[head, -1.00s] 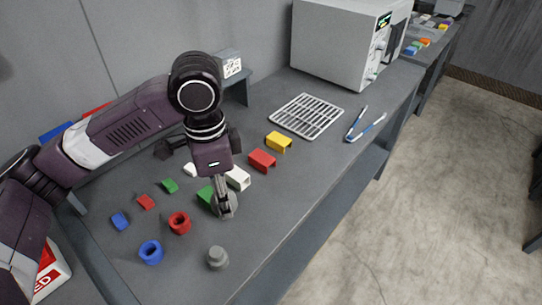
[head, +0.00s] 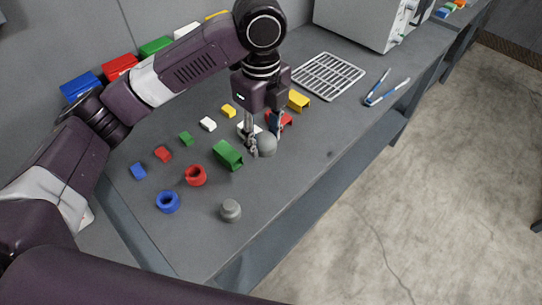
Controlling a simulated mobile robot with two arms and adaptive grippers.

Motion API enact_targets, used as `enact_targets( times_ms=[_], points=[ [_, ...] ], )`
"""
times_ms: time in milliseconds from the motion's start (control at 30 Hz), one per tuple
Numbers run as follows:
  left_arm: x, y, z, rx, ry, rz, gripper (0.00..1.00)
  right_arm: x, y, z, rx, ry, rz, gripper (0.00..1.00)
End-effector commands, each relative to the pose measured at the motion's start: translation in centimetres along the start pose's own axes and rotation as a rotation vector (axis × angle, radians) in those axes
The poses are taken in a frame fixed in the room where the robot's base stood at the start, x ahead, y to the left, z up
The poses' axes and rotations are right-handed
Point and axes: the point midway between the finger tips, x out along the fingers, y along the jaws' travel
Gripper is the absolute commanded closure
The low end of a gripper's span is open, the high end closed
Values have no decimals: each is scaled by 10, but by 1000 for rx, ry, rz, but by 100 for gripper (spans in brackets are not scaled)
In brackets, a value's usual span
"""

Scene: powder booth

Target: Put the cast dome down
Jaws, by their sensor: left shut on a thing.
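The cast dome (head: 267,146), a small grey rounded part, is in my left gripper (head: 262,138). The gripper points down at the bench (head: 290,175) and its fingers are shut on the dome. I cannot tell whether the dome touches the bench top or hangs just above it. It appears in front of a white block (head: 243,130) and a red block (head: 285,119), which the gripper partly hides. My right gripper is not in view.
A green block (head: 228,155), a red ring (head: 195,175), a blue ring (head: 168,202) and a grey knobbed part (head: 231,210) stand nearby. A yellow block (head: 299,100), a wire rack (head: 328,76) and blue-handled tongs (head: 385,90) lie farther back. The bench front right of the dome is clear.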

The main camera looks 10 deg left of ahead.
Motion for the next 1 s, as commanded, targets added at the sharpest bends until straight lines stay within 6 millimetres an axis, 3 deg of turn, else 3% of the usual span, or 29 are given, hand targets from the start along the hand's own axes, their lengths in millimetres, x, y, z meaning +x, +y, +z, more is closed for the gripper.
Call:
enact_targets(
  times_ms=[200,400,833,1000],
  points=[
    [60,2,0,-3,0,6,91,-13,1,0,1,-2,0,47],
    [104,2,1,-3,0,3,91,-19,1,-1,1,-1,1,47],
    [155,1,0,-3,-1,2,91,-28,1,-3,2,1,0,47],
    [164,1,1,-2,-2,-1,91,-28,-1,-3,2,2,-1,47]
  ],
)
